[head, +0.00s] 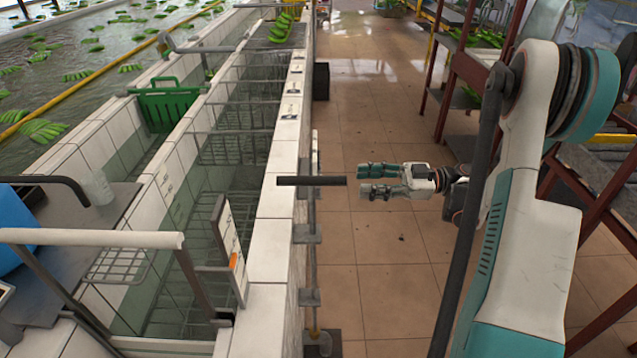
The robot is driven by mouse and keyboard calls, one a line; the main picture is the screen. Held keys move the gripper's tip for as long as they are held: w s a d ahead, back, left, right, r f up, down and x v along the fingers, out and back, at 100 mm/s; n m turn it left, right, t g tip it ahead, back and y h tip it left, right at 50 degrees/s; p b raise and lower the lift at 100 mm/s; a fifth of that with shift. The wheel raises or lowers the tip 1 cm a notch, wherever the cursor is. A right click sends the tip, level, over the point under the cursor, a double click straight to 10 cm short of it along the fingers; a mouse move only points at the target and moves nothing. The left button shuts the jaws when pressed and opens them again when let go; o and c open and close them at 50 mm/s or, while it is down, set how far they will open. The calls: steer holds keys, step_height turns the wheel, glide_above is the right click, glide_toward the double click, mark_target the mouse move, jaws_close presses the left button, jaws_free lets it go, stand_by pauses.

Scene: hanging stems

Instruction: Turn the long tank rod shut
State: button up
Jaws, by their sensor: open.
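The long tank rod (313,262) is a slim grey rod running down the outer face of the white-tiled tank wall, held by several grey brackets. A dark bar handle (312,181) lies across its upper end, left to right in the picture, with its left end over the tiled rim. The rod's lower end meets a small fitting (318,338) with a yellowish part near the floor, too small to read clearly. My gripper (366,180) is open and empty, to the right of the handle. Its fingers point left at the handle's right end, with a small gap between them.
The tiled tank rim (276,240) runs along the left, with wire racks in the tanks and a green crate (170,104). A dark bin (321,81) stands by the wall farther back. Red-brown shelving (470,70) stands at right. The tiled floor (385,270) between is mostly clear.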

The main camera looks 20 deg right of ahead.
mark_target(315, 181)
steer(key=b+x, duration=0.2)
steer(key=x, duration=1)
steer(key=shift+w+a, duration=0.1)
jaws_close()
